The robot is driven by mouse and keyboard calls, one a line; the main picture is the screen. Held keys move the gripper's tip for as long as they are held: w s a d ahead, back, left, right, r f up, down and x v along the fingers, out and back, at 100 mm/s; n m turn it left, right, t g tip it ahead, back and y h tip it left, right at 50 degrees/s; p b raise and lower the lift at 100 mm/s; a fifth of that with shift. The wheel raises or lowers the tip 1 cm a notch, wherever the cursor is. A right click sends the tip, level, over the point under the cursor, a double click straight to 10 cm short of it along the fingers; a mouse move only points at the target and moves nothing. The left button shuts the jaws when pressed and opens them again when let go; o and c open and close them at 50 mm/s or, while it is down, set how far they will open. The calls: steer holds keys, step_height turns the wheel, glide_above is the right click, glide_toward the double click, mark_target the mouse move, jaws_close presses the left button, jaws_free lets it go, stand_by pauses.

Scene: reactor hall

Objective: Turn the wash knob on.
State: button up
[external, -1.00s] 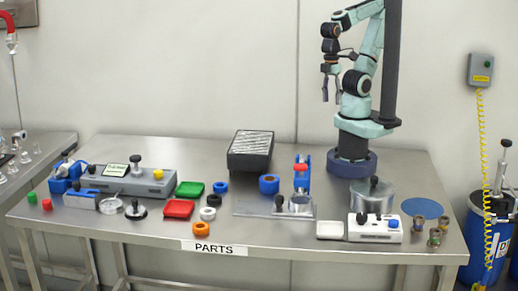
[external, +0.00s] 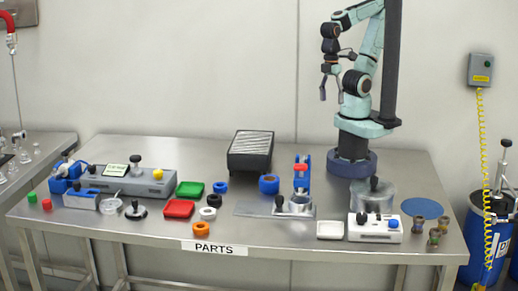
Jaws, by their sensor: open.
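No knob carries a readable wash label, so I cannot tell which one is the wash knob. A white control box (external: 375,236) at the front right has a dark knob (external: 361,219) and a blue knob or button (external: 393,223) on top. A long grey unit (external: 140,186) at the left has a yellow knob (external: 157,174), a black knob (external: 135,161) and a small display (external: 115,170). My gripper (external: 331,98) is open and empty, pointing down high above the back of the table, well apart from both units.
A lidded round pot (external: 374,198) stands right behind the white box. A blue upright press (external: 302,180), a black tray (external: 250,151) and coloured rings and dishes fill the middle. The table's back left is clear.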

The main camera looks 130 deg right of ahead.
steer(key=w+a+r+n+t, duration=0.2)
steer(key=w+a+r+n, duration=0.15)
steer(key=w+n, duration=0.5)
steer(key=w+a+r+n+t, duration=0.15)
steer(key=w+a+n, duration=0.3)
steer(key=w, duration=0.65)
steer(key=n+g, duration=0.4)
steer(key=n, duration=0.5)
glide_above(359, 213)
steer(key=shift+t+h, duration=0.25)
steer(key=shift+h, duration=0.15)
step_height(359, 213, down, 19)
steer(key=shift+r, duration=0.1)
steer(key=shift+f, duration=3.2)
